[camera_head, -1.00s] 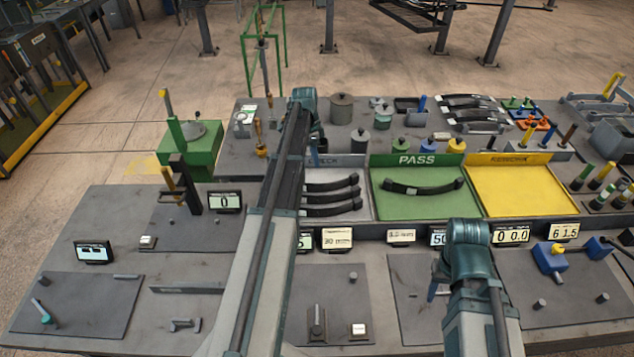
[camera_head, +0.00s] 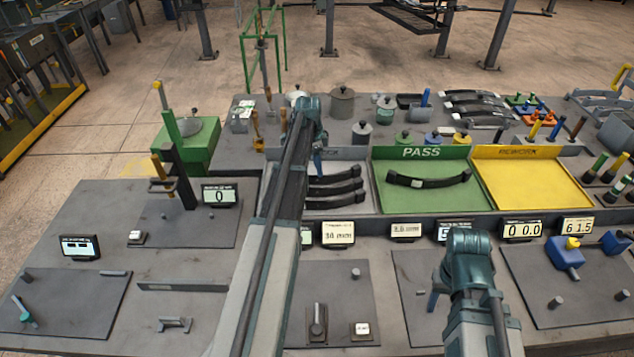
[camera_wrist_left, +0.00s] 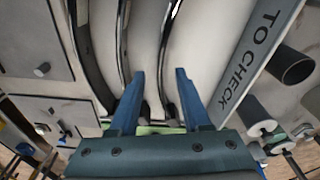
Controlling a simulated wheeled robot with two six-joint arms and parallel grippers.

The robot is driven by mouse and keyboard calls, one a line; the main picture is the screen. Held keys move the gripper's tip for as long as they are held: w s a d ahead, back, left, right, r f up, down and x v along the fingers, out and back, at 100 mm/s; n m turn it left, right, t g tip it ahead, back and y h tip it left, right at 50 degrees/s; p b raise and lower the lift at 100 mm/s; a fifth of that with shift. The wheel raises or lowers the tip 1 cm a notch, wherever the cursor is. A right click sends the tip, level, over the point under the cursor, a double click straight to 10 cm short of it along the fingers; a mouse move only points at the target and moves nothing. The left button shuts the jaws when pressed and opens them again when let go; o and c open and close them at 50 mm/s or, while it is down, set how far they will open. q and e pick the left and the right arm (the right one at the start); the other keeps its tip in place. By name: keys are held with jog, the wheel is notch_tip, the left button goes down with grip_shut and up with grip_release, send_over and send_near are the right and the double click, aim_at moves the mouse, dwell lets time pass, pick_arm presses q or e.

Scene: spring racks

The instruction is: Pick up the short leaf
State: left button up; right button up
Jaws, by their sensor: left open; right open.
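Several dark curved leaves lie in this area. Three (camera_head: 335,187) are stacked one behind another in the grey TO CHECK tray (camera_head: 345,207), and another leaf (camera_head: 428,180) lies in the green PASS tray (camera_head: 400,203). I cannot tell surely which is the short leaf. My left gripper (camera_head: 318,172) is open over the TO CHECK tray, partly hidden by its arm. In the left wrist view its two blue fingers (camera_wrist_left: 160,73) are apart, with the leaf nearest the label wall (camera_wrist_left: 170,45) running between them, not gripped. My right gripper (camera_head: 433,298) hangs over the front of the bench, mostly hidden by its wrist.
The yellow REWORK tray (camera_head: 520,185) is empty. More leaves (camera_head: 475,105) lie at the back right. Pots and weights (camera_head: 342,103) stand behind the trays. Small displays (camera_head: 338,232) line the trays' front edge. A green stand (camera_head: 190,140) is at the left.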

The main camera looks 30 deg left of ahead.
pick_arm(q)
notch_tip(320, 180, down, 5)
jog(key=b, duration=0.5)
jog(key=shift+w+f, duration=0.1)
jog(key=shift+w, duration=0.05)
jog(key=shift+d, duration=0.1)
jog(key=shift+c, duration=0.3)
grip_shut()
dwell(0.8)
